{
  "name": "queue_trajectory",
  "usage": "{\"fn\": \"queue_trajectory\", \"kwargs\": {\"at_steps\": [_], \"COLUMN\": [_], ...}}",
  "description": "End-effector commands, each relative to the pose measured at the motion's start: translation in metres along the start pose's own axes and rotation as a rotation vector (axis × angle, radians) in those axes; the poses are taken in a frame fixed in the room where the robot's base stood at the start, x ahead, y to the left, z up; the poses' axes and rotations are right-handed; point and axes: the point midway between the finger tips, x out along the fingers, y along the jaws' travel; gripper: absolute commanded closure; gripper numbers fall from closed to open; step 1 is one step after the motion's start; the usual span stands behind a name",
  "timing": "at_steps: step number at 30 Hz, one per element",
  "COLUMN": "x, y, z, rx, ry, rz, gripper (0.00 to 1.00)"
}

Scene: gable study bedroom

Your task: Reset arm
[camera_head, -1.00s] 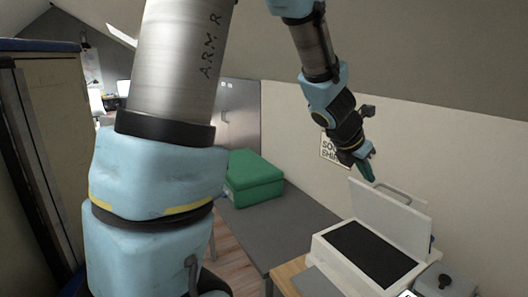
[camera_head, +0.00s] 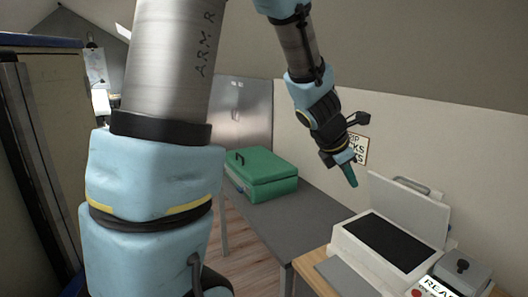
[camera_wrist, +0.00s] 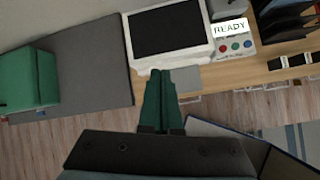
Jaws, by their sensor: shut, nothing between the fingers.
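My gripper (camera_head: 350,176) hangs in the air at the end of my arm, its green fingers pointing down and together. It is above the gap between the green case and the white machine, apart from both in the head view. In the wrist view my gripper (camera_wrist: 161,82) is shut and empty, with its fingertips seen in front of the white machine's lower edge.
A white machine (camera_head: 345,236) with a raised lid and black panel stands on a wooden desk. A box with a READY sign (camera_wrist: 229,29) sits beside it. A green case (camera_head: 262,170) rests on a grey table (camera_head: 290,219). A tall cabinet (camera_head: 45,130) stands at left.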

Motion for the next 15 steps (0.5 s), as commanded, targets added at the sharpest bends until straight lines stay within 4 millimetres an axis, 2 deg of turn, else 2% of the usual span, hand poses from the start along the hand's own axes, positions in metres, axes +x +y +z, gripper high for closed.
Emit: {"fn": "queue_trajectory", "kwargs": {"at_steps": [8, 11, 14, 15], "x": [-0.011, -0.019, -0.031, -0.037], "y": [0.006, 0.006, 0.004, 0.001], "z": [-0.070, -0.106, -0.154, -0.176], "rx": [0.426, 0.648, 0.937, 1.070], "ry": [0.104, 0.156, 0.219, 0.244], "rz": [-0.032, -0.072, -0.144, -0.188], "gripper": [1.00, 1.00, 1.00, 1.00]}}
